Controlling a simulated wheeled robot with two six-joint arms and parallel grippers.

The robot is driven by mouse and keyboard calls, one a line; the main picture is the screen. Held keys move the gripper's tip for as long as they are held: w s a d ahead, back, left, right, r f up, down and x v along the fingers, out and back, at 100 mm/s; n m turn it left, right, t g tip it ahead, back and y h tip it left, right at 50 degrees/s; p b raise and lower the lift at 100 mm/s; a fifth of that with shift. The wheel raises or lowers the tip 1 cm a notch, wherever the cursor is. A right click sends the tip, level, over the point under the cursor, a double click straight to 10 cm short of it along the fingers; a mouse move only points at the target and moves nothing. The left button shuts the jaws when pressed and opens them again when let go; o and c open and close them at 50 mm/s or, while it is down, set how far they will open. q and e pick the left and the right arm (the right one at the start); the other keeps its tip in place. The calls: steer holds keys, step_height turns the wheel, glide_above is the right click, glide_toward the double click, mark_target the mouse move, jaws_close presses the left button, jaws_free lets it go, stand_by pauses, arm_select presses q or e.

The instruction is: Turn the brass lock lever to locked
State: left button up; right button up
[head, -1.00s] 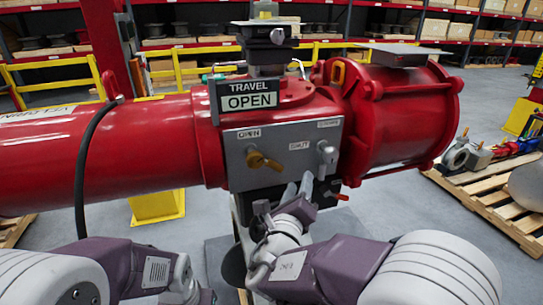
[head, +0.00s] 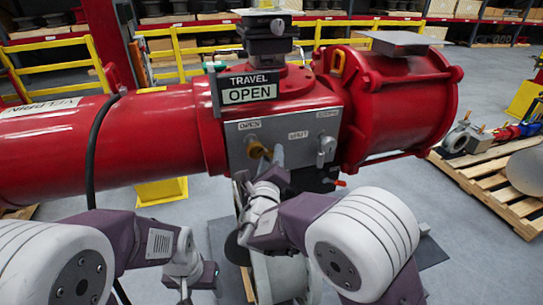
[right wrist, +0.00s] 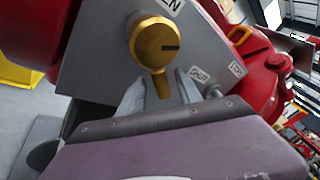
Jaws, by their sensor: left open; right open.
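The brass lock lever (head: 256,149) sits on the grey panel (head: 298,137) of the red actuator, under the OPEN label. In the right wrist view the brass lever (right wrist: 157,42) has a round knob with a dark slot and a narrow tail pointing down. My right gripper (right wrist: 160,90) is open, with one finger on each side of the tail; contact cannot be told. In the head view my right gripper (head: 268,163) partly hides the lever. My left gripper (head: 186,287) is low at the left, away from the panel, open and apparently empty.
A grey lever (head: 325,148) is on the panel's right side. A TRAVEL OPEN sign (head: 249,88) stands above the panel. A black hose (head: 92,150) hangs at left.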

steer(key=shift+c, duration=0.3)
jaws_close()
stand_by(1.1)
